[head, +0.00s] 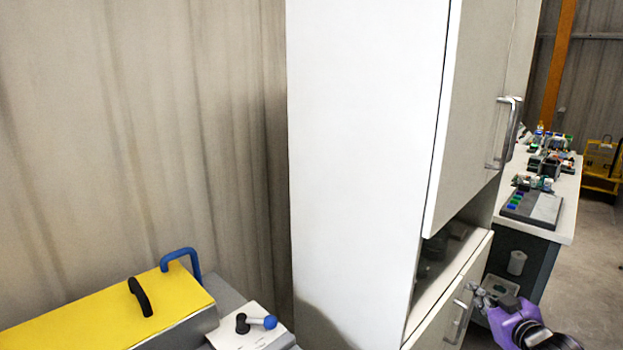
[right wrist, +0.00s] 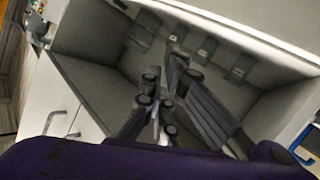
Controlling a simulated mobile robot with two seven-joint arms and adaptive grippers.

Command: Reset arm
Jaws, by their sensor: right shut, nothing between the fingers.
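My right gripper (head: 474,292) is at the lower right of the head view, at the end of a purple arm link. It is in front of the cabinet's lower drawer, close to the metal drawer handle (head: 460,318). In the right wrist view its grey fingers (right wrist: 158,108) are shut with nothing between them, and the open cabinet shelf lies behind them. I cannot tell whether the gripper touches the cabinet. My left gripper is not in view.
A tall white cabinet (head: 362,150) fills the middle, with an upper door handle (head: 498,135) and an open shelf (head: 436,262). A yellow-lidded unit (head: 90,318) stands lower left. A workbench (head: 566,190) with small parts stands right, beside open floor (head: 590,260).

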